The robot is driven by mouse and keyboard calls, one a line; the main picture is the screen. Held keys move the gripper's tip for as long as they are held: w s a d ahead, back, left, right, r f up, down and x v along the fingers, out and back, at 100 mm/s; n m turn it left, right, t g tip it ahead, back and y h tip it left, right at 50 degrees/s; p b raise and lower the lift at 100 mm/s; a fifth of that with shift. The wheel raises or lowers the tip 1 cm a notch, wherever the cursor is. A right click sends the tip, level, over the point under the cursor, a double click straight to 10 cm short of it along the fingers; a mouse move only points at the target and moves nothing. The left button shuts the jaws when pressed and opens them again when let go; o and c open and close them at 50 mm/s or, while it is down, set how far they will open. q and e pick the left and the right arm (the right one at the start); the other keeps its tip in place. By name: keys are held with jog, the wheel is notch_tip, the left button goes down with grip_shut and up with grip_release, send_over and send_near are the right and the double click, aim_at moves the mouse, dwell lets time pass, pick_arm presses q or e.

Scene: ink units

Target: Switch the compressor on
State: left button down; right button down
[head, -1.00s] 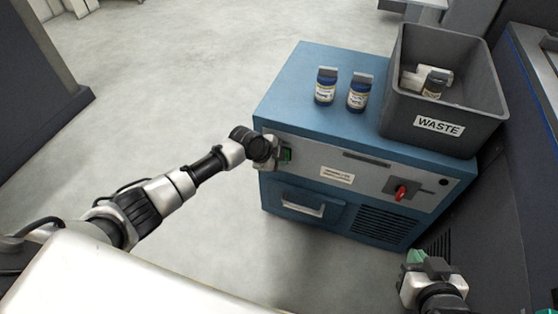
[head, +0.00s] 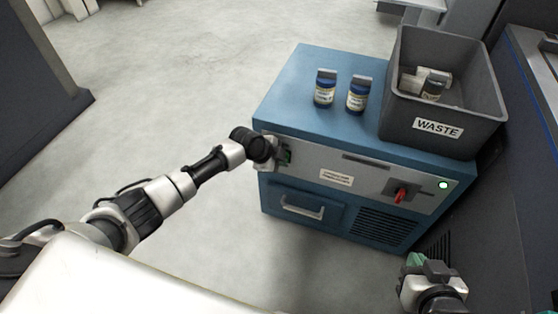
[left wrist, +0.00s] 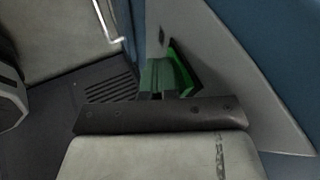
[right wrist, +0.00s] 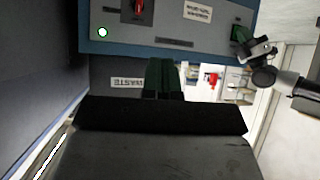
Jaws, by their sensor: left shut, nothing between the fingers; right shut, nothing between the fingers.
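The compressor is a blue cabinet (head: 290,90) with a grey front panel. A green button (left wrist: 190,65) sits at the panel's left end, and my left gripper (head: 284,155) is shut with its fingertips at it; in the left wrist view the green fingers (left wrist: 168,75) overlap the button, and contact is hard to make out. A round lamp (head: 443,185) at the panel's right end glows green, also in the right wrist view (right wrist: 102,32). A red rotary switch (head: 400,195) sits left of the lamp. My right gripper (head: 415,260) is shut and empty, below and in front of the cabinet's right side.
Two dark blue bottles (head: 325,88) with labels stand on the cabinet top. A grey bin (head: 440,128) marked WASTE, with a few items inside, stands at its right. A dark machine is close on the right. The floor (head: 180,80) at left is clear.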

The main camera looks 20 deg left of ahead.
pick_arm(q)
jog(key=shift+w+r+p, duration=0.1)
jog(key=shift+r+p, duration=0.35)
jog(key=shift+r, duration=0.2)
pick_arm(e)
jog(key=shift+s+d+f+g+h, duration=0.2)
jog(key=shift+s+d+f+g, duration=0.1)
jog(key=shift+s+f+g, duration=0.3)
jog(key=shift+s+d+f+g+h, duration=0.25)
jog(key=shift+s+f+g, duration=0.1)
jog(key=shift+s+g, duration=0.4)
